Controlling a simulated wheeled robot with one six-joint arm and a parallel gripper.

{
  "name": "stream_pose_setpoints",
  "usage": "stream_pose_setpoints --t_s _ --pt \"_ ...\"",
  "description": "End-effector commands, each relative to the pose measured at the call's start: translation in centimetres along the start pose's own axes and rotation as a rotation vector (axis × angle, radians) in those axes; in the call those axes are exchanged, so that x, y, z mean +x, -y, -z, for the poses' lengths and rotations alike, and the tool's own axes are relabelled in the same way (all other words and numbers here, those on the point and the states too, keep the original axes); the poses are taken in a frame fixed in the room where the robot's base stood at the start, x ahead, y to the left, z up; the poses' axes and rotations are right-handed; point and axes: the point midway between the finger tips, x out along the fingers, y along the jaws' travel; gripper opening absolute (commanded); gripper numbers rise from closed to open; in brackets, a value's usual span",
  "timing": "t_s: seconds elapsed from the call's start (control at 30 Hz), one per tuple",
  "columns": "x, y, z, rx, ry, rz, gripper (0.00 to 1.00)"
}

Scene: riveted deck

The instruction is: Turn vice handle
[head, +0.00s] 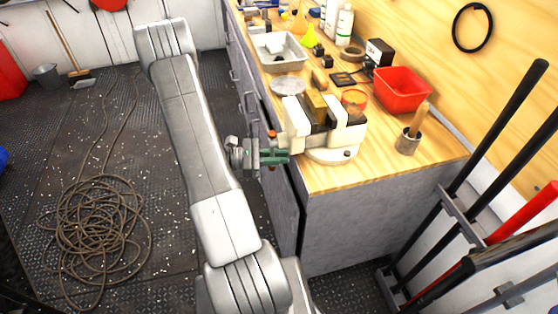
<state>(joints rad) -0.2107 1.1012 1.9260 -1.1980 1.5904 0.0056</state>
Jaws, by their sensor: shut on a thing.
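A cream-white vice (337,135) is mounted at the near corner of the wooden workbench (395,168), with a brown block between its jaws. Its handle (271,134) is on the vice's left side, just past the bench's front edge, with an orange-red end showing above my gripper. My gripper (274,157), with green fingers, reaches in from the left and is shut on the handle. The fingers hide the middle of the handle.
A red bin (401,90), a cup with a wooden-handled tool (408,141) and a metal tray (278,52) stand on the bench. Long-handled tools (498,130) lean at the right. A coiled rope (98,228) lies on the deck at the left.

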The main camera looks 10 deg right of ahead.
Motion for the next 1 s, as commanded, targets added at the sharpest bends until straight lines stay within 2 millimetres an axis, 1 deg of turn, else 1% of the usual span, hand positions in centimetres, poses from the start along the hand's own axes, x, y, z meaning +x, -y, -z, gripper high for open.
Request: stream_pose_setpoints --t_s 0.03,0.37,0.63,1.0 --pt "-0.1 -0.3 0.4 0.036 -0.008 -0.001 0.00" --pt "-0.5 -2.2 0.2 0.327 -0.067 -0.002 0.00" --pt "-0.8 -3.8 -0.4 0.581 -0.118 -0.002 0.00" --pt "-1.1 -5.5 -1.9 0.925 -0.186 -0.002 0.00"
